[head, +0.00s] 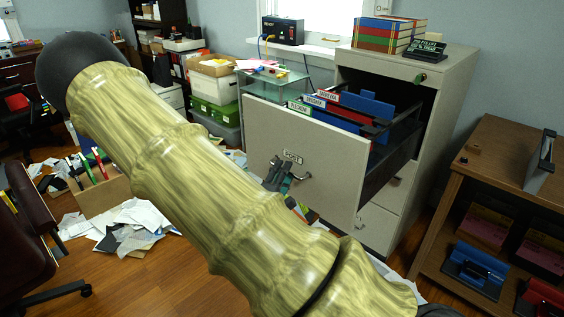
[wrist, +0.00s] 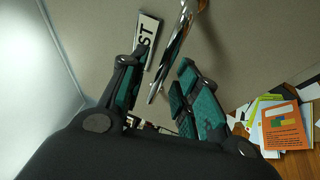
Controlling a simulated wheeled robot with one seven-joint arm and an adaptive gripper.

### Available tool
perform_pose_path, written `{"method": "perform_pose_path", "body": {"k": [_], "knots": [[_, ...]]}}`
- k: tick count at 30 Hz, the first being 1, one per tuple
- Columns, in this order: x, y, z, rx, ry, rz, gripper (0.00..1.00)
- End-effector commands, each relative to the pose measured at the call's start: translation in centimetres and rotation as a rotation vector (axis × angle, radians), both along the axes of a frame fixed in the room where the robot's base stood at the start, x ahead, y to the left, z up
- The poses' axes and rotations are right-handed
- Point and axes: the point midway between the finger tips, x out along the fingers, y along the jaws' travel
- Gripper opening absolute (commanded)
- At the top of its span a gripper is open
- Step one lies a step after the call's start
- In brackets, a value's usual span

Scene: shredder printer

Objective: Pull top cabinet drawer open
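The grey filing cabinet (head: 441,92) stands at the back right. Its top drawer (head: 318,153) is pulled far out, showing blue and red folders with labelled tabs inside. The drawer front has a label (head: 292,157) and a metal handle (head: 301,177); the handle also shows in the wrist view (wrist: 172,50). My gripper (head: 279,174) is at the handle. In the wrist view, my gripper's (wrist: 164,64) teal-padded fingers are spread, with the handle between them and visible gaps on both sides. My arm hides part of the drawer's lower left.
Books (head: 384,34) and a black sign (head: 425,49) sit on the cabinet. A wooden shelf (head: 509,143) stands at right. A glass side table (head: 270,80) is behind the drawer. Papers (head: 137,222) litter the floor at left, near a dark chair (head: 22,240).

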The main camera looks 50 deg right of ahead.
Motion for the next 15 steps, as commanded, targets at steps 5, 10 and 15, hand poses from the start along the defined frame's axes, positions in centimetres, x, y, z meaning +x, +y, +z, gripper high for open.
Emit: {"method": "perform_pose_path", "body": {"k": [5, 10, 15], "knots": [[-0.2, 1.0, -0.2, 0.001, 0.002, 0.003, 0.32], [-1.2, 3.5, -0.7, 0.001, 0.002, 0.004, 0.32], [-2.3, 6.4, -1.3, 0.001, 0.002, 0.004, 0.32]]}}
